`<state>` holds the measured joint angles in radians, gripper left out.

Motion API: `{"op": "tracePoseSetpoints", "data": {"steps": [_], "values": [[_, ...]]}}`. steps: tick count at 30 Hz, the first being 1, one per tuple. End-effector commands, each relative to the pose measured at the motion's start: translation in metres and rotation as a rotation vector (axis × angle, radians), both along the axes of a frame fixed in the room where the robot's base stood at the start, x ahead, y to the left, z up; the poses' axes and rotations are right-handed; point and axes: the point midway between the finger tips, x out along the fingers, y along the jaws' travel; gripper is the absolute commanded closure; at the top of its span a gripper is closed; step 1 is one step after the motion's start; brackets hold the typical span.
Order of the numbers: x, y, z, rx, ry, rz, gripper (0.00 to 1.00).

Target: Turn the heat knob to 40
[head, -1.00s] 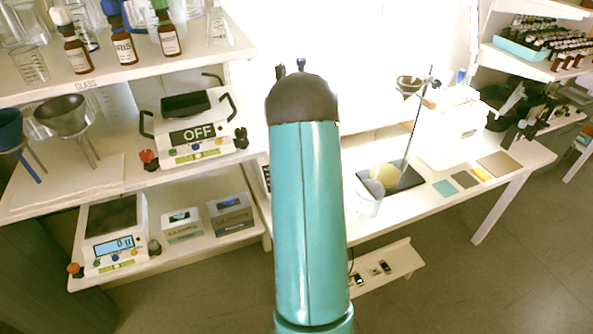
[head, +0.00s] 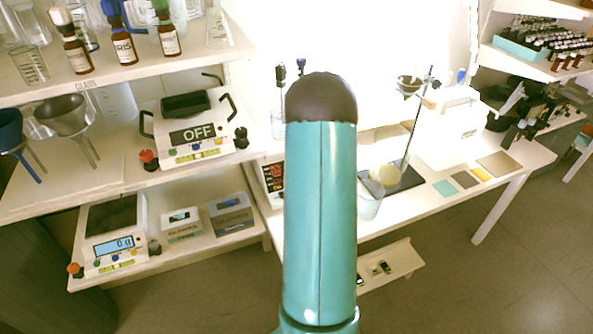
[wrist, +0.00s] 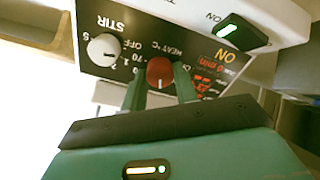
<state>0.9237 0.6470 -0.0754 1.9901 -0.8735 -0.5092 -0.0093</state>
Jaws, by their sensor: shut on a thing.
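In the wrist view, the red heat knob (wrist: 159,71) sits on a black control panel (wrist: 185,50) under the print HEAT °C. My gripper (wrist: 159,78) has its two green fingers on either side of the knob and is shut on it. A pale mark on the knob points toward the bottom of the picture. Part of the heat scale is hidden by the fingers, so I cannot read the setting. In the head view, the dark panel (head: 273,178) of the device shows just left of my arm, which hides my gripper.
A white stir knob (wrist: 104,49) is left of the heat knob. A green-lit switch (wrist: 241,32) is near the ON print.

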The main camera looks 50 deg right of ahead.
Motion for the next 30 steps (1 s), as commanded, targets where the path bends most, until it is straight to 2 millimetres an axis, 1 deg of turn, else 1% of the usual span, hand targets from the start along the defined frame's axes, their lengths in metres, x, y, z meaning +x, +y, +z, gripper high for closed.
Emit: {"op": "tracePoseSetpoints", "data": {"steps": [13, 14, 15, 17, 26, 30], "values": [[0.0008, 0.0003, 0.0007, 0.008, -0.006, -0.007, 0.93], [0.0008, 0.0003, 0.0007, 0.008, -0.006, -0.007, 0.69], [0.0008, 0.0003, 0.0007, 0.007, -0.006, -0.006, 0.61], [0.0007, 0.0003, 0.0006, 0.007, -0.006, -0.006, 0.49], [-0.0003, 0.0003, 0.0008, 0.007, -0.005, -0.007, 0.49], [-0.0066, 0.0035, 0.007, 0.007, -0.005, -0.007, 0.49]]}}
